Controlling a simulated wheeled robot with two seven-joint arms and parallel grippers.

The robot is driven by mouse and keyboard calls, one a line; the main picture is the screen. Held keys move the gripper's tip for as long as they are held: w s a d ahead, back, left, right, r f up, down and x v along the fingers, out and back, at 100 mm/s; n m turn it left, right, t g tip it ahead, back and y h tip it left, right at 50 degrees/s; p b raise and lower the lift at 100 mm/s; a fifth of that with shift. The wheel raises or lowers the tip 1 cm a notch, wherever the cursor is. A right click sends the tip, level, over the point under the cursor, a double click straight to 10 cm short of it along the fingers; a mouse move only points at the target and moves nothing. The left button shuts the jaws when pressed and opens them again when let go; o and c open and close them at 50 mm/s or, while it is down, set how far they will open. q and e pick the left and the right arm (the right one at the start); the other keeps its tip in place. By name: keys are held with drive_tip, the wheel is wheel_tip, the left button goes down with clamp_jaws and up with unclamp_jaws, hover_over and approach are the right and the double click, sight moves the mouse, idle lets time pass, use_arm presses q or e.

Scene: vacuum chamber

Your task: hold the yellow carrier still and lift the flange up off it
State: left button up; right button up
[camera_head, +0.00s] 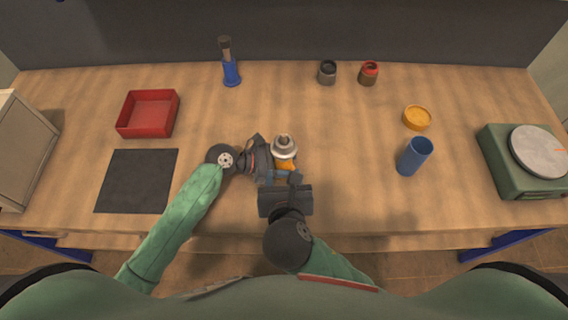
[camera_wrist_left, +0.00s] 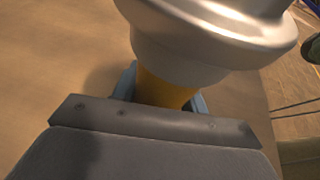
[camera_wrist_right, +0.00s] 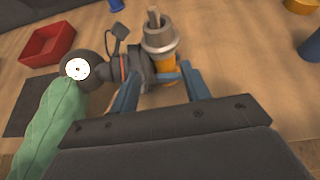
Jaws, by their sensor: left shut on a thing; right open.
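The silver flange (camera_head: 284,146) sits upright on top of the yellow carrier (camera_head: 287,168) near the middle of the table. In the left wrist view the flange (camera_wrist_left: 215,35) fills the top and the carrier (camera_wrist_left: 163,92) shows below it. My left gripper (camera_head: 280,172) is shut on the carrier from the left. My right gripper (camera_wrist_right: 160,84) is open; in the right wrist view its blue fingers point toward the flange (camera_wrist_right: 158,36) and carrier (camera_wrist_right: 165,64). The right gripper is on the near side, apart from the flange. The carrier's base is partly hidden.
A red tray (camera_head: 148,114) and dark mat (camera_head: 137,181) lie left. A blue-based tool (camera_head: 230,70) and two small jars (camera_head: 327,72) stand at the back. A yellow lid (camera_head: 417,117), blue cup (camera_head: 414,156) and green scale (camera_head: 522,160) are right. Table between flange and cup is clear.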

sight(284, 144)
drive_tip(key=shift+m+t, duration=0.3)
drive_tip(key=shift+t, duration=0.2)
drive_tip(key=r+x, duration=0.1)
drive_tip(key=x, duration=0.7)
drive_tip(key=w+r+x, duration=0.1)
drive_tip(key=x, duration=0.3)
drive_tip(key=shift+w+d+r, duration=0.15)
drive_tip(key=shift+w+r, duration=0.15)
drive_tip(key=c, duration=0.7)
drive_tip(key=shift+r, duration=4.15)
drive_tip(key=shift+c, duration=0.2)
